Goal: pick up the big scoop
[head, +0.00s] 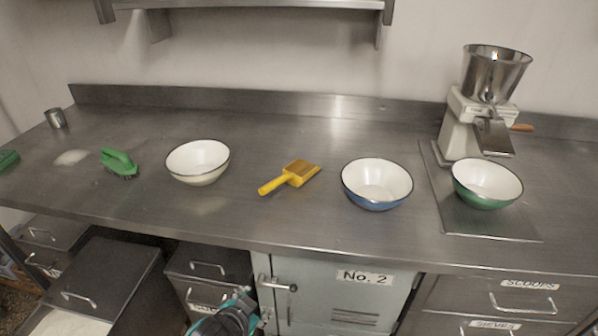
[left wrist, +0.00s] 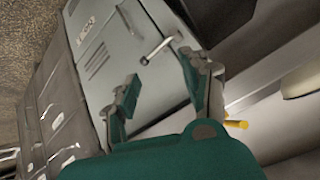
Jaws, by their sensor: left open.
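A yellow scoop (head: 290,177), the only scoop in view, lies on the steel counter between the cream bowl and the blue bowl, its handle pointing to the lower left. In the left wrist view a small yellow piece, likely its handle end (left wrist: 236,124), shows at the right beside my gripper. My left gripper (head: 238,304) is at the bottom of the head view, in front of the counter and apart from the scoop. In the left wrist view its fingers (left wrist: 158,75) are spread with nothing between them. My right gripper is not in view.
On the counter (head: 300,225) stand a cream bowl (head: 198,161), a blue bowl (head: 377,183) and a green bowl (head: 487,183) beneath a mill (head: 480,105). A green brush (head: 118,162) lies at left. Below are drawers and a cabinet (head: 345,300) with a protruding handle. Counter around the scoop is clear.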

